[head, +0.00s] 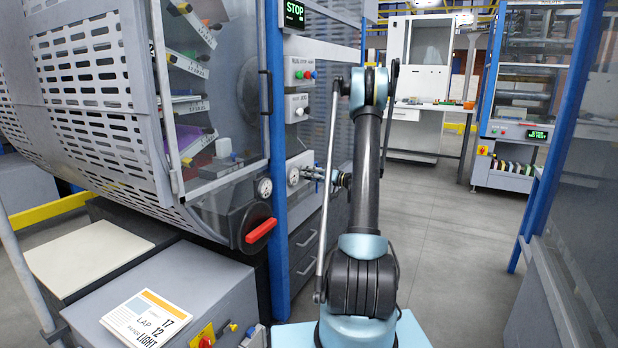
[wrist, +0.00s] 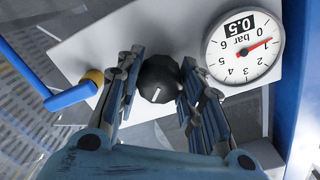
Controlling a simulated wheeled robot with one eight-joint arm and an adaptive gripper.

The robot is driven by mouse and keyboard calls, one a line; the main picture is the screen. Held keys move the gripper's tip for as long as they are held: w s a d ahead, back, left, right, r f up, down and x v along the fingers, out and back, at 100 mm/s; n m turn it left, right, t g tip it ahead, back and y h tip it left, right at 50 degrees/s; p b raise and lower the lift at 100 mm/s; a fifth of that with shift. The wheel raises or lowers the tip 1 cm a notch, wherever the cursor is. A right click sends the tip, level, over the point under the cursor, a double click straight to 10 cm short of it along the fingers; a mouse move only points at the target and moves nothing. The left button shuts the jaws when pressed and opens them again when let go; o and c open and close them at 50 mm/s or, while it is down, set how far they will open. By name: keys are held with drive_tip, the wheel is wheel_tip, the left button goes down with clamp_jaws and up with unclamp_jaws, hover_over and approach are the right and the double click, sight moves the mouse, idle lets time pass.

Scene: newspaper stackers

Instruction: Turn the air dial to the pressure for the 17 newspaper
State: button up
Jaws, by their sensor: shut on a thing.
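My gripper (wrist: 162,88) is shut on the black air dial (wrist: 158,72), with one finger on each side of it. The dial has a white mark on its face. Beside it, a round white gauge (wrist: 238,62) reads "bar" and carries a "0.5" label; its red needle points to the right, near the low numbers. In the head view my gripper (head: 326,175) is at the small panel by the blue post, by the gauge (head: 293,176); the dial is hidden there.
A blue lever (wrist: 70,97) with a yellow hub lies left of the dial. A red handle (head: 261,230) and another gauge (head: 264,188) are on the machine. Button boxes (head: 299,72) hang above the panel. The floor to the right (head: 445,240) is clear.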

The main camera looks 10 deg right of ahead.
drive_tip(key=m, duration=0.4)
drive_tip(key=shift+w+d+m, duration=0.15)
drive_tip(key=shift+m, duration=2.05)
drive_tip(key=o, duration=0.8)
drive_tip(key=shift+f, duration=0.1)
drive_tip(key=v, duration=1.2)
